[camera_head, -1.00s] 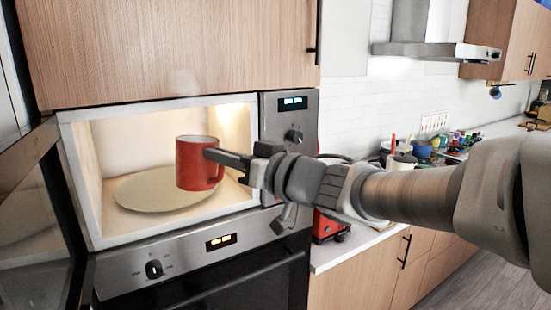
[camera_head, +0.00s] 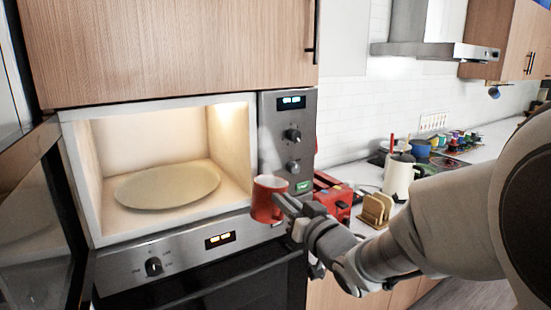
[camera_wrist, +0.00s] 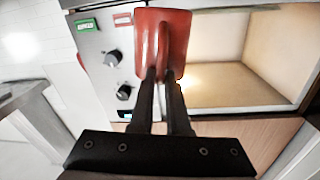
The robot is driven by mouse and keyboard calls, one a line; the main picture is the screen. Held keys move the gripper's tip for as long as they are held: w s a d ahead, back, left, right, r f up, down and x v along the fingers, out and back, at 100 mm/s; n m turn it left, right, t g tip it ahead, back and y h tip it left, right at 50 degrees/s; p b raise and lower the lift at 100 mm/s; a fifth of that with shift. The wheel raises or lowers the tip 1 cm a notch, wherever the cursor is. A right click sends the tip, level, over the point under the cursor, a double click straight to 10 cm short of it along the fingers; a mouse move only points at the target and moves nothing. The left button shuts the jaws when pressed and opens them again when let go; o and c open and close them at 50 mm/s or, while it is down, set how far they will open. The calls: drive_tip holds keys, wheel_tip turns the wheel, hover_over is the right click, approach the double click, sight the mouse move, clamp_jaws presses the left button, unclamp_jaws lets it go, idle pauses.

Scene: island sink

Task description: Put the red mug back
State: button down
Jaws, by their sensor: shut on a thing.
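The red mug (camera_head: 266,200) is held in my gripper (camera_head: 284,203), in front of the microwave's control panel and to the right of its open cavity. It looks roughly upright in the head view. In the wrist view the mug (camera_wrist: 162,42) is at the tips of my gripper's dark fingers (camera_wrist: 161,76), which are shut on it. The microwave (camera_head: 100,236) is open and lit inside. Its round pale turntable plate (camera_head: 167,186) is bare.
The microwave's open door (camera_head: 35,210) stands at the left. An oven (camera_head: 215,270) is below. Several colourful items stand farther back.

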drive_tip(key=w+d+f+m+t+h, duration=0.1)
drive_tip(key=w+d+f+m+h, duration=0.25)
drive_tip(key=d+f, duration=0.3)
drive_tip(key=w+d+f+m+t+h, duration=0.1)
drive_tip(key=w+d+f+m+h, duration=0.1)
drive_tip(key=w+d+f+h, duration=0.35)
drive_tip(key=s+f, duration=0.4)
drive_tip(key=f, duration=0.3)
drive_tip(key=s+f, duration=0.4)
drive_tip(key=f, duration=0.3)
drive_tip(key=shift+s+f+y, duration=0.15)
drive_tip(key=shift+f+y, duration=0.25)
drive_tip(key=shift+d, duration=0.1)
